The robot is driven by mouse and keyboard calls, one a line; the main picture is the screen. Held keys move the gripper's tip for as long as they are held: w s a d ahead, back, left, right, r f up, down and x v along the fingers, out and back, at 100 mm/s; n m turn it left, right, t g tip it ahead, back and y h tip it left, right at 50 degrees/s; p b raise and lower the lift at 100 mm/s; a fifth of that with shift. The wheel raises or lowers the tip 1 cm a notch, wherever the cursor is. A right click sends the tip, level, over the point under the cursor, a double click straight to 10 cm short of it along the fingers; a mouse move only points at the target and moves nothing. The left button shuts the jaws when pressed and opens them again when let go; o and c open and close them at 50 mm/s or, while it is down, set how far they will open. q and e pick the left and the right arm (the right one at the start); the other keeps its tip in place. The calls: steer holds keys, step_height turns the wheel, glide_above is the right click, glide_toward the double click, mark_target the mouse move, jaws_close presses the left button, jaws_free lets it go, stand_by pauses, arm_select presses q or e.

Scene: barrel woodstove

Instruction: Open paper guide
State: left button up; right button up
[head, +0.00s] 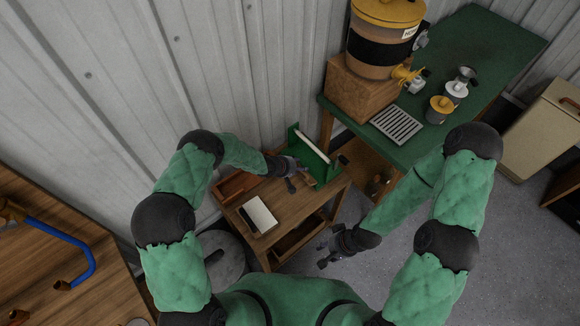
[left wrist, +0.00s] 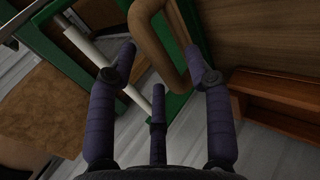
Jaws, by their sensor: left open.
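A green frame (head: 327,171) with a white roll or bar (head: 312,146) stands at the back right of a small wooden table. I cannot tell which part is the paper guide. In the left wrist view the green frame (left wrist: 68,65), the white roll (left wrist: 85,45) and a tan wooden loop (left wrist: 176,68) show close up. My left gripper (head: 298,175) is open at the frame's front left; its fingers (left wrist: 160,62) are around the loop's near end in that view, contact unclear. My right gripper (head: 322,254) is low over the floor, right of the table, fingers apart and empty.
The small table (head: 290,205) holds a white pad (head: 259,215) and a brown tray (head: 236,186). A green table (head: 485,45) with a drinks dispenser (head: 381,45) stands close on the right. A corrugated wall (head: 200,70) is behind.

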arm_select(q)
steer(key=v, duration=1.1)
steer(key=shift+s+a+r, duration=0.15)
